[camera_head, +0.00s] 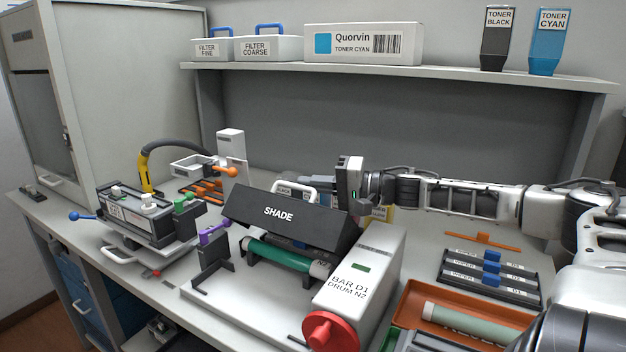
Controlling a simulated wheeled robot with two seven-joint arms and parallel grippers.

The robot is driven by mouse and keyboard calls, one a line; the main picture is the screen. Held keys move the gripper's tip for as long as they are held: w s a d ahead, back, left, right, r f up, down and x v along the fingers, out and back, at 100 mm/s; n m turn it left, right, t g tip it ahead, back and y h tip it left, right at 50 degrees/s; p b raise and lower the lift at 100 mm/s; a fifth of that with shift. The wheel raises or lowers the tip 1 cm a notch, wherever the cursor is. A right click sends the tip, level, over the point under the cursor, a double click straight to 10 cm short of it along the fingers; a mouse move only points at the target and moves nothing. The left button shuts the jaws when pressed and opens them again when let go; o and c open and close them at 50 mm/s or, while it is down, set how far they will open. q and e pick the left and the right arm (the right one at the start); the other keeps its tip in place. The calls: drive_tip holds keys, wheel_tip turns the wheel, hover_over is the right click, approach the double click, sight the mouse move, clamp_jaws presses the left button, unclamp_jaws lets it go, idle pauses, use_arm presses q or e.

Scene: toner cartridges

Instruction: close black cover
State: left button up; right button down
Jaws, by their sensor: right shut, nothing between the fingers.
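A dark cover lettered SHADE (278,214) sits tilted above the green drum (275,252) of the drum unit, its white handle (295,188) at its upper edge. Behind it a small label reading BLACK (283,191) shows in part; what it belongs to is mostly hidden. My right gripper (318,184) reaches in from the right, just behind the SHADE cover's upper right edge. It is shut and empty, its fingertips pointing left near the handle; I cannot tell whether they touch anything. My left gripper is not in view.
The white drum housing (359,278) with a red knob (331,332) stands in front of my right arm. A grey device (150,215) stands left. Wiper racks (490,272) and an orange tray (408,312) are at right. A shelf (400,72) overhangs the back.

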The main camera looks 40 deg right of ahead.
sight(299, 211)
drive_tip(key=shift+s+a+n, duration=0.1)
drive_tip(key=shift+a+n, duration=0.15)
drive_tip(key=shift+n, duration=0.05)
drive_tip(key=shift+a+f+p, duration=0.1)
drive_tip(key=shift+p, duration=0.25)
drive_tip(key=shift+s+a+f, duration=0.1)
drive_tip(key=shift+s+a+f+n+p, duration=0.15)
drive_tip(key=shift+a+f+n+p, duration=0.1)
drive_tip(key=shift+a+n+p, duration=0.5)
drive_tip(key=shift+s+a+f+n+g+h, duration=0.2)
drive_tip(key=shift+a+f+n+g+h, duration=0.1)
drive_tip(key=shift+a+f+n, duration=0.45)
drive_tip(key=shift+s+a, duration=0.1)
drive_tip(key=shift+a, duration=0.05)
drive_tip(key=shift+s+a+f, duration=0.1)
drive_tip(key=shift+a+f, duration=0.25)
drive_tip(key=shift+f, duration=0.2)
drive_tip(key=shift+a, duration=0.1)
